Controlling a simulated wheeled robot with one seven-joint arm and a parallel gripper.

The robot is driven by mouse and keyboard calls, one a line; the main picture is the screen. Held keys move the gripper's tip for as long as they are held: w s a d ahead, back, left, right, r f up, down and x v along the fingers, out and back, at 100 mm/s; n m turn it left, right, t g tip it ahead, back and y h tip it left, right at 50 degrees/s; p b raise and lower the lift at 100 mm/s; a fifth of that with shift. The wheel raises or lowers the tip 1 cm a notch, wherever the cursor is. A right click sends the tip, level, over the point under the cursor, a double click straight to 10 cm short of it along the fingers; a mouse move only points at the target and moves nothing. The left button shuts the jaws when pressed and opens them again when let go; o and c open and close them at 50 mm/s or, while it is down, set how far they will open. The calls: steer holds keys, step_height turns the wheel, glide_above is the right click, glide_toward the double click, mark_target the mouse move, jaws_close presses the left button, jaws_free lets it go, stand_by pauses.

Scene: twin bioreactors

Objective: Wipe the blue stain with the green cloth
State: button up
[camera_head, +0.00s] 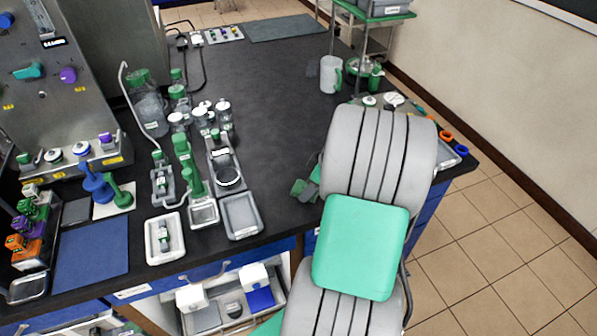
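My own grey arm with a green panel fills the right centre of the head view and hides part of the bench behind it. I make out no blue stain on the visible black bench top.
The black bench (275,95) has a clear middle. Bottles (148,105) and glassware crowd its left half. A grey tray (241,216), a white tray (165,238) and a blue mat (92,254) lie near the front. A white jug (330,75) stands at the right. Tiled floor is free at right.

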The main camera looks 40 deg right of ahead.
mark_target(292, 197)
steer(key=shift+s+d, duration=0.25)
steer(key=shift+d, duration=0.5)
steer(key=shift+s+d, duration=0.2)
steer(key=shift+d, duration=0.55)
steer(key=shift+a, duration=0.15)
steer(key=shift+w+a+f, duration=0.1)
steer(key=shift+w+a, duration=0.15)
steer(key=shift+a, duration=0.6)
steer(key=shift+w+a, duration=0.25)
steer(key=shift+a, duration=0.6)
steer(key=shift+w+a, duration=0.25)
steer(key=shift+a, duration=0.55)
steer(key=shift+w+a, duration=0.25)
steer(key=shift+a, duration=0.6)
step_height(292, 197, up, 8)
steer(key=p, duration=0.5)
steer(key=shift+r, duration=0.2)
steer(key=shift+d, duration=0.1)
